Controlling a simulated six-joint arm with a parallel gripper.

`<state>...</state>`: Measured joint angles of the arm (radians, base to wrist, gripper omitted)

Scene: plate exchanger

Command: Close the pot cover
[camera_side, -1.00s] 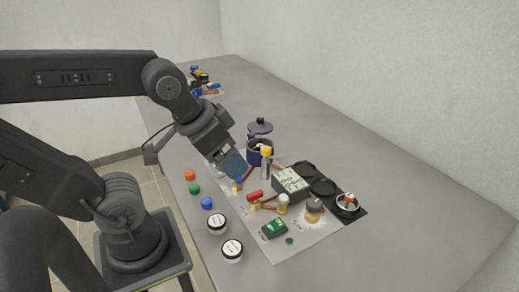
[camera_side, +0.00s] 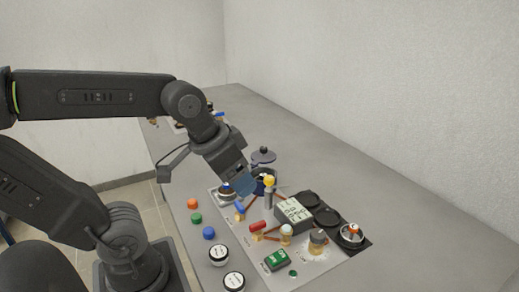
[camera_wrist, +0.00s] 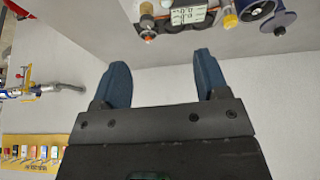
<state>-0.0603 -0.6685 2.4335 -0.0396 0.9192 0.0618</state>
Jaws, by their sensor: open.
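The dark blue pot (camera_side: 265,185) stands at the far end of the instrument panel in the side view, partly hidden behind my gripper and a yellow-topped post. Its grey round cover (camera_side: 263,157) with a black knob stands raised at the pot's far side, off the opening. In the wrist view the pot (camera_wrist: 257,8) is cut by the top edge, and the cover (camera_wrist: 287,19) is beside it at upper right. My gripper (camera_side: 245,188) points down near the pot's left side, open and empty. Its blue fingers (camera_wrist: 162,68) are apart in the wrist view, touching nothing visible.
A yellow-topped post (camera_side: 269,183) stands close to the pot and gripper. A grey box with a display (camera_side: 292,213), a red-handled valve (camera_side: 258,227) and black rings (camera_side: 303,199) crowd the panel. The table to the right is clear.

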